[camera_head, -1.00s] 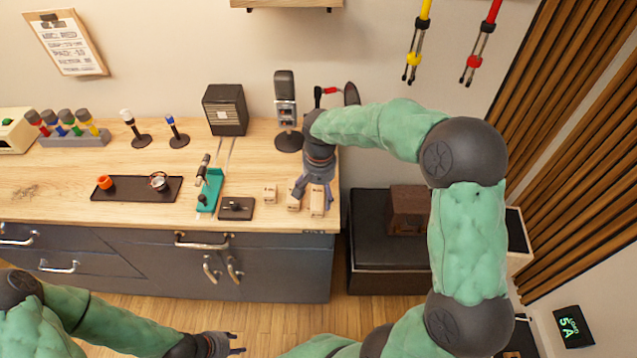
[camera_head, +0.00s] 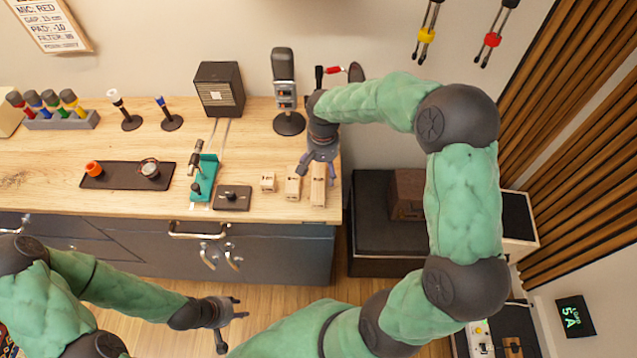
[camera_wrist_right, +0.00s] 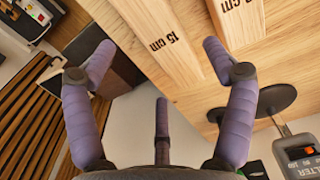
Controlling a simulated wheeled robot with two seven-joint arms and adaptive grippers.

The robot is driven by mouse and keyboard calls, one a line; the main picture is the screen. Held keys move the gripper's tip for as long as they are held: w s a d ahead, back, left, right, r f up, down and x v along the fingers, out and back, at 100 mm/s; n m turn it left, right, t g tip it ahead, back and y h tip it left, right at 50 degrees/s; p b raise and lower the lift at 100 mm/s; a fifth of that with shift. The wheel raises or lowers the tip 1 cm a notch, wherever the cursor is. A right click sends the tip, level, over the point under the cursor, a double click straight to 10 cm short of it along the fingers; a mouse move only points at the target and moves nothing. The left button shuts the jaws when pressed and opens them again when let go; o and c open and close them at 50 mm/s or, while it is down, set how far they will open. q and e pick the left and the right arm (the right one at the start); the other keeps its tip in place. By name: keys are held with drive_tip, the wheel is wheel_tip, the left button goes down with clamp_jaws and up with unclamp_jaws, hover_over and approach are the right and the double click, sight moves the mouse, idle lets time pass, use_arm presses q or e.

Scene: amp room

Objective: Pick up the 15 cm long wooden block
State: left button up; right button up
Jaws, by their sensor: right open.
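The 15 cm wooden block (camera_head: 318,194) is the rightmost and longest of three pale blocks near the bench's right front corner. In the right wrist view the block (camera_wrist_right: 168,58) shows its "15 cm" print. My right gripper (camera_head: 319,170) is open and empty, at the block's far end in the head view. In the wrist view its purple fingers (camera_wrist_right: 160,50) are spread, with the block between and beyond the tips; I see no contact. My left gripper (camera_head: 232,323) is open and empty, low in front of the bench.
The middle block (camera_head: 293,188) and shortest block (camera_head: 268,182) stand just left. A microphone (camera_head: 285,85) on a round base is behind the gripper. A dark plate (camera_head: 232,203) and teal fixture (camera_head: 203,180) are left. The bench (camera_head: 60,170) ends just right of the blocks.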

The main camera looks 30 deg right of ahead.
sight(322, 179)
drive_tip(key=shift+s+a+f, duration=0.15)
drive_tip(key=shift+s+f, duration=0.05)
drive_tip(key=shift+f, duration=0.25)
drive_tip(key=f, duration=0.2)
drive_tip(key=f+b, duration=0.1)
drive_tip(key=f, duration=0.1)
drive_tip(key=shift+s+a+f, duration=0.1)
drive_tip(key=shift+s+a, duration=0.05)
drive_tip(key=shift+a, duration=0.05)
drive_tip(key=c, duration=1.4)
